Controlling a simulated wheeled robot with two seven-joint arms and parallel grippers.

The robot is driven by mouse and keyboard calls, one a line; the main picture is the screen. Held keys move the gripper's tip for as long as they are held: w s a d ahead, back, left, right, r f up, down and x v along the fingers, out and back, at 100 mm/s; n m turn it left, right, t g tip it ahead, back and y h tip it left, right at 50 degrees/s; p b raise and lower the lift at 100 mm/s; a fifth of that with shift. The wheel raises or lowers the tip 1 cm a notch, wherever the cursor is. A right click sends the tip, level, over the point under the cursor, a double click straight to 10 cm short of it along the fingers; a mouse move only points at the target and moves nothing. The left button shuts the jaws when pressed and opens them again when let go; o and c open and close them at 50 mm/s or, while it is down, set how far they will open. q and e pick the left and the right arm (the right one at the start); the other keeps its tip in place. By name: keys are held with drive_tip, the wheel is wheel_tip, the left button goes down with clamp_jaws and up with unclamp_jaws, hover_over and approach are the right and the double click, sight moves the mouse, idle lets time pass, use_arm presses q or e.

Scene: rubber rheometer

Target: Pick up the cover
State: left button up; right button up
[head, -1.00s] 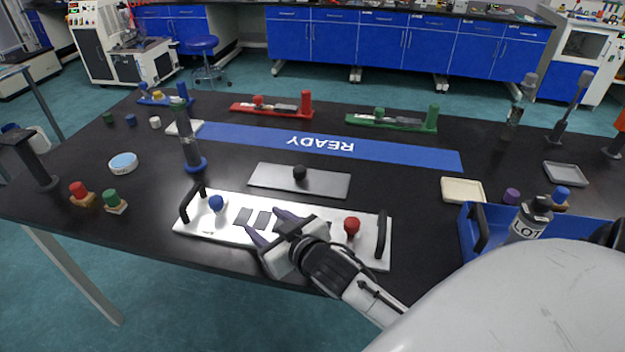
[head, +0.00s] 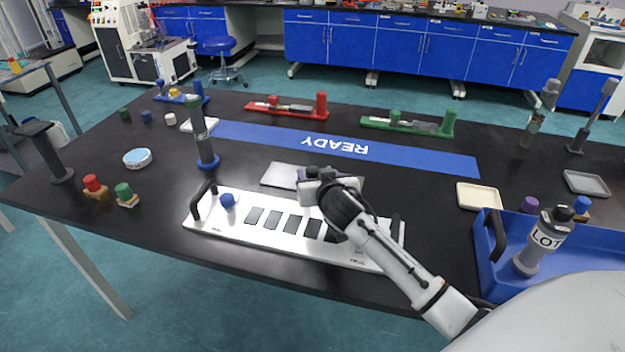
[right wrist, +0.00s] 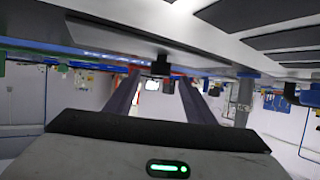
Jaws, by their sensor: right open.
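The cover is a flat grey plate (head: 279,174) with a black knob, lying on the table behind the white tray (head: 213,217). My right gripper (head: 304,174) is over the cover and hides its knob and much of its right part in the head view. In the right wrist view, which is upside down, the black knob (right wrist: 160,66) sits between the two open fingers, near their tips. I cannot tell whether the fingers touch it. The cover's plate (right wrist: 105,38) shows above the fingers there. My left gripper is not in view.
The white tray has black handles, a blue knob (head: 227,200) and several dark rectangular pieces; my right arm crosses its right part. A blue bin (head: 484,262) with a LOT bottle (head: 545,240) stands at right. The blue READY strip (head: 420,158) lies behind the cover.

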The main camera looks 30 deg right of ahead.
sight(312, 175)
drive_tip(key=shift+x, duration=1.35)
drive_tip(key=shift+f, duration=0.1)
drive_tip(key=shift+c, duration=0.2)
clamp_jaws()
